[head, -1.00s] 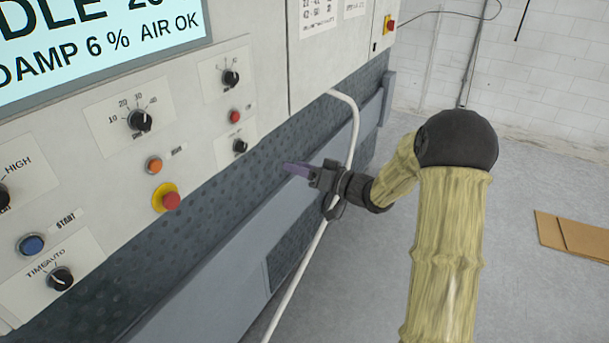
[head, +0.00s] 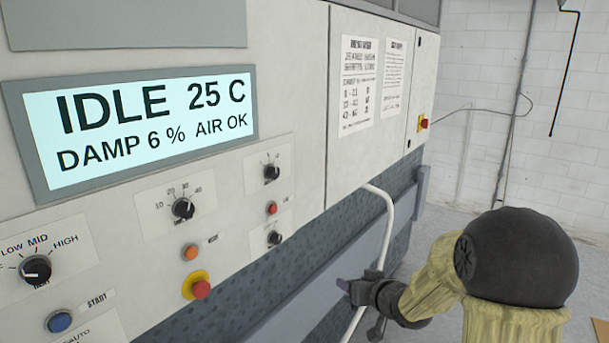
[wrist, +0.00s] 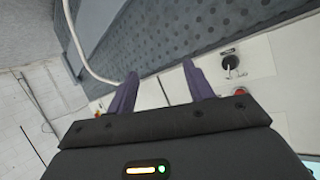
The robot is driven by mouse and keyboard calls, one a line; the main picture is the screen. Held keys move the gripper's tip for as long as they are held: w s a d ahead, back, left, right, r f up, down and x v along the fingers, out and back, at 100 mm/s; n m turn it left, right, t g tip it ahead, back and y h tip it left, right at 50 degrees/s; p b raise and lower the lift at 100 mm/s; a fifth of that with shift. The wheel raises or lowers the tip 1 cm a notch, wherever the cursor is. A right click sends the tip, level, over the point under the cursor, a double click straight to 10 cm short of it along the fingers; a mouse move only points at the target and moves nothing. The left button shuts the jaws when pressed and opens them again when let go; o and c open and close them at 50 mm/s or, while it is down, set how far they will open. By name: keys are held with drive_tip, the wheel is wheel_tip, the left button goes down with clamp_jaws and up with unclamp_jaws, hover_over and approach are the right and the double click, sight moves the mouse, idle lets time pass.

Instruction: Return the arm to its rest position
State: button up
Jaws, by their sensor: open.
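My gripper (head: 343,285) is low at the right of the control panel in the head view, in front of the textured dark blue-grey lower front. My arm, in a yellowish sleeve with a black joint cover, reaches to it from the lower right. In the wrist view the two purple fingers (wrist: 161,92) stand apart with nothing between them. The white control panel (wrist: 270,52) lies beyond the fingertips, apart from them as far as I can tell.
A white hose (head: 390,225) runs down close by my gripper. The panel carries a display (head: 145,128) reading IDLE 25 C, DAMP 6 %, AIR OK, several knobs, a blue START button (head: 59,321) and a red stop button (head: 200,289). Open floor (head: 455,215) lies to the right.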

drive_tip(key=s+f+g+h, duration=0.1)
drive_tip(key=s+f+g, duration=0.1)
drive_tip(key=s, duration=0.6)
drive_tip(key=s+d+f+m+g+h, duration=0.1)
drive_tip(key=s+g, duration=0.3)
drive_tip(key=s, duration=0.5)
drive_tip(key=s+d+f+g+h, duration=0.1)
drive_tip(key=s+f+g+h, duration=0.1)
drive_tip(key=s, duration=0.6)
drive_tip(key=shift+s+d+f+m+g+h, duration=0.2)
drive_tip(key=shift+f+m+g+h, duration=0.1)
drive_tip(key=shift+m+g+h, duration=0.15)
drive_tip(key=shift+c, duration=1.3)
drive_tip(key=shift+w, duration=0.15)
drive_tip(key=shift+c, duration=0.4)
